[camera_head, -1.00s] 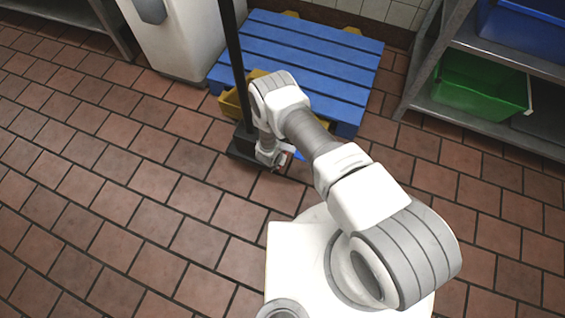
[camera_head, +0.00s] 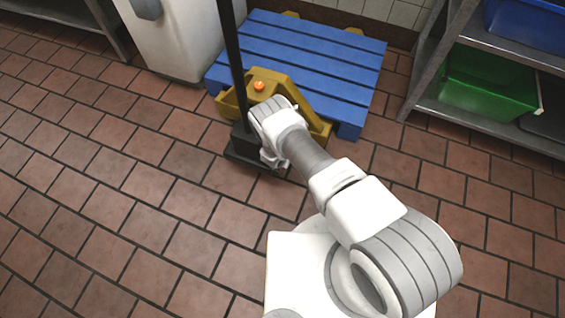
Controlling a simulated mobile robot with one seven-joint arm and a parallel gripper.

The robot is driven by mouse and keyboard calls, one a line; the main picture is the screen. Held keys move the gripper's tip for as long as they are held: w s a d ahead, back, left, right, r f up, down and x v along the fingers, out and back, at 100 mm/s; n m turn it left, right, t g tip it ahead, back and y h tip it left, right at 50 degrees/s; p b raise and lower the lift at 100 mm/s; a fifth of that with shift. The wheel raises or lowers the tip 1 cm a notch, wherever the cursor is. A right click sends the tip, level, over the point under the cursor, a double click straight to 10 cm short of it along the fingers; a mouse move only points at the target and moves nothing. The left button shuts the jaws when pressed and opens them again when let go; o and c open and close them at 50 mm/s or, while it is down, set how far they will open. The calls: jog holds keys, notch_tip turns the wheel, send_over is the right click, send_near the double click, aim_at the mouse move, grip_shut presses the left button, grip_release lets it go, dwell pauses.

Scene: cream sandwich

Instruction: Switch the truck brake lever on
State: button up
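The pallet truck (camera_head: 290,82) has a mustard-yellow body with an orange-red knob (camera_head: 258,86) on top and a tall black handle post (camera_head: 230,50). Its black base (camera_head: 245,152) stands on the floor. I cannot tell which part is the brake lever. My arm reaches over the truck's front right side, and my gripper (camera_head: 270,160) is low beside the black base, mostly hidden behind my own wrist. Its fingers do not show clearly, and contact with the truck cannot be made out.
A blue pallet (camera_head: 330,50) lies behind the truck. A metal shelf (camera_head: 425,95) with a green crate (camera_head: 480,85) and a blue crate (camera_head: 530,22) stands at the right. A white cabinet (camera_head: 170,40) is at the back left. The tiled floor at left is clear.

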grip_shut()
dwell(1.3)
